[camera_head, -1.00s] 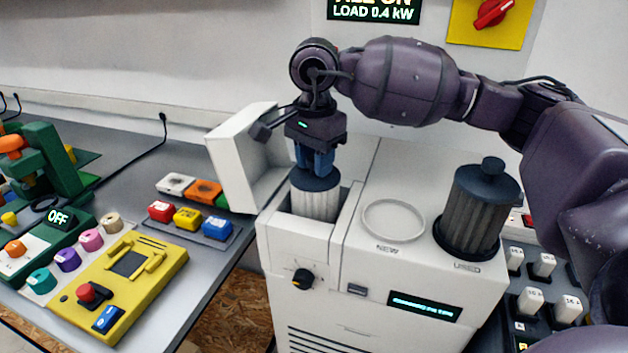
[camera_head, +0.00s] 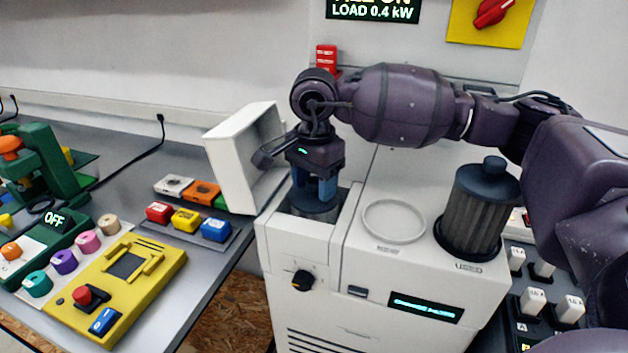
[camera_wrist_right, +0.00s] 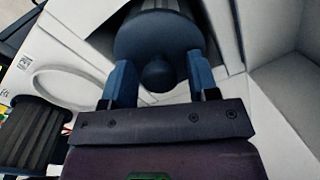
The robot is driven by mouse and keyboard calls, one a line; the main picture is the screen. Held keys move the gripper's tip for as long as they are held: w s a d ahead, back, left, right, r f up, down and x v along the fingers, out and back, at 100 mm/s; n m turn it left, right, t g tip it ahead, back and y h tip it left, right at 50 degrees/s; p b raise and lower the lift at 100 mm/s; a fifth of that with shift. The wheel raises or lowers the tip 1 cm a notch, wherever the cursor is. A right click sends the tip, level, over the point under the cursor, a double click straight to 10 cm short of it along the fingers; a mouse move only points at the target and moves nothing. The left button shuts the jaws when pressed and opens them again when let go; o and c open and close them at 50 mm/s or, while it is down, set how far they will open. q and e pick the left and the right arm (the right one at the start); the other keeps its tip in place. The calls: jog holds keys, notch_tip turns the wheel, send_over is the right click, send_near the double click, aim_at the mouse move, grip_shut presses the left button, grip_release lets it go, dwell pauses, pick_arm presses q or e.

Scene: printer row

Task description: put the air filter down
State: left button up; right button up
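The air filter (camera_head: 314,208), with a dark round cap, sits low in the open bay of the white machine (camera_head: 385,270). Only its cap shows in the head view; its pleats are hidden by the bay. My right gripper (camera_head: 313,187) is right above the cap with its blue fingers spread. In the right wrist view, the filter's cap (camera_wrist_right: 150,35) and knob lie below the fingers of my right gripper (camera_wrist_right: 161,82). The knob is between the fingers, with a gap on both sides. My left gripper is out of view.
The machine's lid (camera_head: 240,160) stands open left of the bay. The ring marked NEW (camera_head: 393,221) is empty. A dirty grey filter (camera_head: 475,212) stands upright at USED. A yellow control box (camera_head: 130,283) and coloured cartridges (camera_head: 187,219) are on the left bench.

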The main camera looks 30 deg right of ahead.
jog(key=shift+r, duration=0.45)
notch_tip(320, 180, up, 12)
jog(key=shift+f+p, duration=0.25)
jog(key=shift+p, duration=0.3)
